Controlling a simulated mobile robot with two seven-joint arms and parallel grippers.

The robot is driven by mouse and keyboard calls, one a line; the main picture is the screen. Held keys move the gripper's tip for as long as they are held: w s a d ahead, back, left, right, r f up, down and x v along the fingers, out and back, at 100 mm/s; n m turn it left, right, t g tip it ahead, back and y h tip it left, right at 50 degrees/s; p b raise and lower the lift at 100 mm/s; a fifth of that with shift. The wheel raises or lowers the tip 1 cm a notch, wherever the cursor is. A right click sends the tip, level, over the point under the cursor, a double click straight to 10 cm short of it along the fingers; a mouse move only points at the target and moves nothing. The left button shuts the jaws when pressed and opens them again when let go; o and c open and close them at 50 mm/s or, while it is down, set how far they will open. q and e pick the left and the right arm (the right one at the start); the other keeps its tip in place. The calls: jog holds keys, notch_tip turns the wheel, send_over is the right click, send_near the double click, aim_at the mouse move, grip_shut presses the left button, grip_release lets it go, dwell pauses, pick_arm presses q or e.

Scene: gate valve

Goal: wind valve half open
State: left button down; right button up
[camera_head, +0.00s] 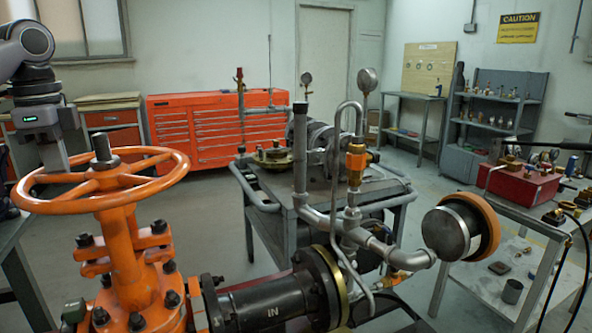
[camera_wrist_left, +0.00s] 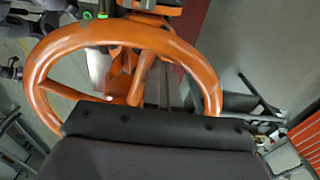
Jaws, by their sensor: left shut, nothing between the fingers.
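The orange handwheel (camera_head: 103,181) sits level on top of the orange gate valve (camera_head: 138,265), with a dark stem (camera_head: 101,150) standing up from its hub. My left gripper (camera_head: 55,163) points down at the far left part of the wheel rim; its fingers are shut and empty. My right gripper is not in view.
A black pipe (camera_head: 270,303) runs right from the valve to a steel pipe assembly with a round orange-rimmed end (camera_head: 470,230). A grey cart (camera_head: 262,205) stands behind it. A red tool cabinet (camera_head: 215,130) is at the back wall. Open floor lies between the wheel and cabinet.

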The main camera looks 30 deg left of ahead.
pick_arm(q)
jog(key=shift+s+d+f+b, duration=0.15)
jog(key=shift+s+d+b, duration=0.3)
jog(key=shift+s, duration=0.2)
jog(key=shift+s+d+f+b, duration=0.1)
jog(key=shift+s+d+b, duration=0.35)
jog(key=shift+s, duration=0.15)
jog(key=shift+s+d+r+b, duration=0.15)
jog(key=shift+s+d, duration=0.25)
jog(key=shift+d, duration=0.2)
jog(key=shift+s+d+b, duration=0.15)
jog(key=shift+s+d, duration=0.2)
jog(key=shift+d, duration=0.6)
jog(key=p, duration=0.9)
send_near(46, 178)
jog(key=s+d+f, duration=0.2)
jog(key=d, duration=0.2)
jog(key=shift+w+a+f, duration=0.2)
jog(key=shift+w, duration=0.05)
